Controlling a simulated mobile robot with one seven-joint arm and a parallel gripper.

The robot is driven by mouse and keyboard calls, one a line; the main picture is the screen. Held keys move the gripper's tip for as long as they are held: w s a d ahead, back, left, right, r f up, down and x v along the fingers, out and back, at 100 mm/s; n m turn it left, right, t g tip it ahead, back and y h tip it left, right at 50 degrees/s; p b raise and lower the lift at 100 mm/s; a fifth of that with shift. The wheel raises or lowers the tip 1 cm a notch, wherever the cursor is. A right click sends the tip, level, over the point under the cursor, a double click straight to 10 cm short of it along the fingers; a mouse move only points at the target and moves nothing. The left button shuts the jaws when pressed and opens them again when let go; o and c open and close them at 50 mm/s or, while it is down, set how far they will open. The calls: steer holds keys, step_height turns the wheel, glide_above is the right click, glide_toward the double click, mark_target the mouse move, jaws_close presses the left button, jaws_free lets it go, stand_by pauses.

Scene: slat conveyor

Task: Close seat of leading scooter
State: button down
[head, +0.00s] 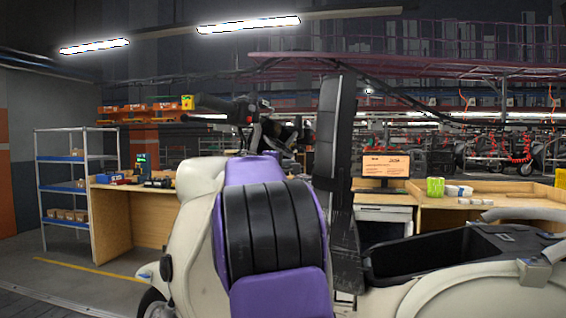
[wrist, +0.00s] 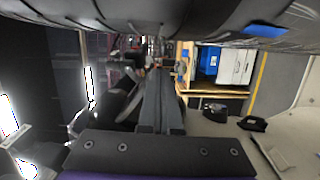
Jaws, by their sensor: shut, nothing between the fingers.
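The leading scooter (head: 195,215) is cream and stands side-on in the head view. Its black seat (head: 340,130) is raised, standing almost upright, with the dark open compartment (head: 425,253) to its right. In the wrist view, a broad black surface, seemingly the seat (wrist: 200,18), runs along the top edge. My gripper (wrist: 157,82) is shut and empty, seen in the middle of the wrist view. It appears beside the raised seat, on the handlebar side; whether it touches the seat I cannot tell. In the head view, my purple and black arm hides the fingers and the scooter's middle.
The dark handlebars (head: 250,112) rise left of the seat. A wooden workbench (head: 128,215) and a metal shelf with bins (head: 75,180) stand at the back left. Another bench (head: 475,205) with green cups stands behind the scooter. A grab rail (head: 525,213) is at the right.

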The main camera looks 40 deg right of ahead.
steer(key=shift+s+d+f, duration=0.1)
steer(key=shift+s+d, duration=0.25)
steer(key=shift+d, duration=0.45)
steer(key=shift+s+d+r, duration=0.1)
steer(key=shift+s+d, duration=0.3)
steer(key=shift+d, duration=0.4)
steer(key=shift+s+d+f, duration=0.1)
steer(key=shift+s+d, duration=0.25)
steer(key=shift+d, duration=0.45)
